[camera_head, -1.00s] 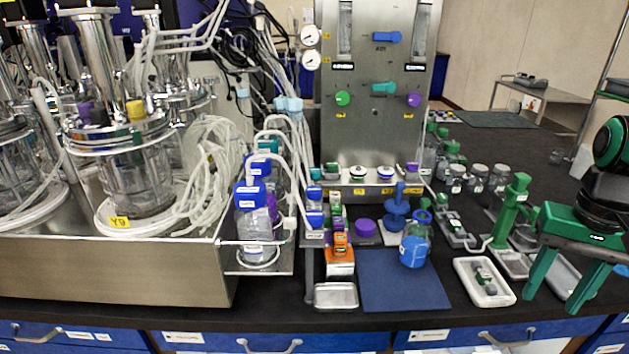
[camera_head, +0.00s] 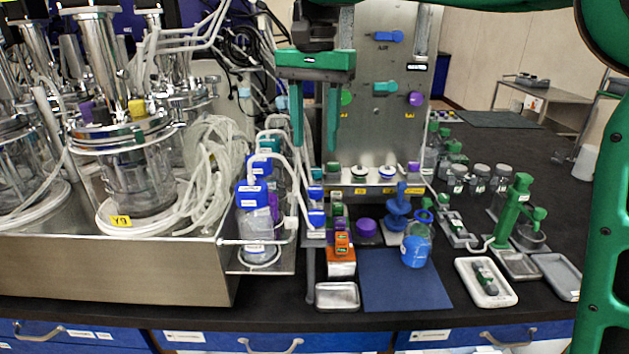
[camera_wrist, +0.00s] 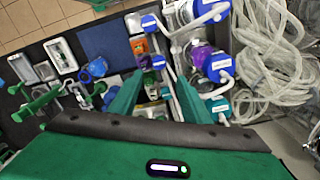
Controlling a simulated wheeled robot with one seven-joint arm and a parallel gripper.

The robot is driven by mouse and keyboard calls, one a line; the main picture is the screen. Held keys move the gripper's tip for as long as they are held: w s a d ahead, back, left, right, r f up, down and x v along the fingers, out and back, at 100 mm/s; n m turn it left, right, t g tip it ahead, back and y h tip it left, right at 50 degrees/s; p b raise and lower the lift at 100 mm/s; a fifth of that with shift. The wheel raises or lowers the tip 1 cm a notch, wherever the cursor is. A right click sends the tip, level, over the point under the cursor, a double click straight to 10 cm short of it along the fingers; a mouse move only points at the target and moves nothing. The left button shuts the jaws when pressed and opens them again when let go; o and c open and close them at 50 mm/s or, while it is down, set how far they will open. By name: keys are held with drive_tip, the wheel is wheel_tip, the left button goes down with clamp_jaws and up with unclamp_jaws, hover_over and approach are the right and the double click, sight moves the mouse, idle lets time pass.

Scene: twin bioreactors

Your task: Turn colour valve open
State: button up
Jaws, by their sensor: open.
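The steel panel (camera_head: 385,135) carries several coloured valves in the head view: a blue handle (camera_head: 388,36) lying level near the top, a teal handle (camera_head: 386,88) below it, also about level, a purple knob (camera_head: 415,99) at right and a green knob (camera_head: 346,97) at left, partly covered by my gripper. My gripper (camera_head: 314,147) is open and empty, fingers pointing down, over the panel's left part in the picture. In the wrist view, the open fingers (camera_wrist: 157,74) hang above the bench items; the panel valves cannot be made out there.
Blue-capped bottles (camera_head: 252,215) with tubing stand below left of my gripper. A blue mat (camera_head: 400,280), a blue-liquid flask (camera_head: 415,250) and a green stand (camera_head: 513,212) are in front. Glass vessels (camera_head: 140,180) fill the left.

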sight(315, 188)
wheel_tip(315, 188, down, 10)
drive_tip(key=shift+f, duration=0.2)
idle(0.3)
drive_tip(key=shift+c, duration=0.5)
drive_tip(key=c, duration=0.9)
